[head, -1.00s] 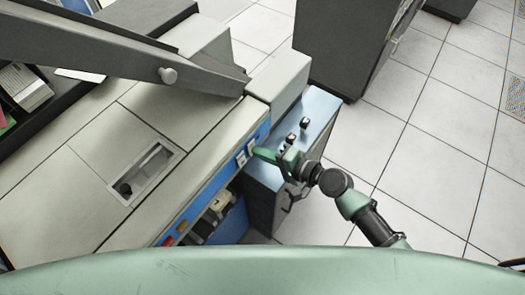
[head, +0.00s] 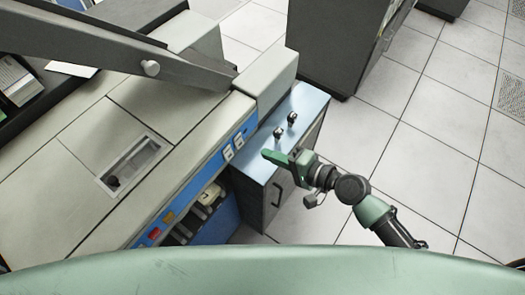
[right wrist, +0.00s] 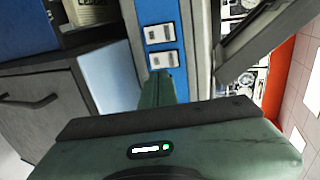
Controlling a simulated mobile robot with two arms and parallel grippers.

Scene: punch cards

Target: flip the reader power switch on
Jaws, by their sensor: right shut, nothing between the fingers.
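The card reader (head: 75,200) is a long beige machine with a blue front strip (head: 205,172). Two pale rocker switches, a nearer one (head: 228,153) and a farther one (head: 239,141), sit side by side on that strip. They show in the right wrist view as an upper switch (right wrist: 160,33) and a lower switch (right wrist: 162,59). I cannot tell which is the power switch or read its position. My right gripper (head: 267,155) is shut and empty, its green fingers pointing at the strip with a small gap in the head view. In the right wrist view its fingertips (right wrist: 159,76) appear just below the lower switch. My left gripper is out of view.
A low cabinet with a blue-grey top (head: 300,105) and two small dark knobs stands beside the reader, beneath my right gripper. A tall dark cabinet (head: 340,45) stands behind. Red and yellow buttons (head: 160,225) sit lower on the strip. Tiled floor (head: 430,130) is clear at right.

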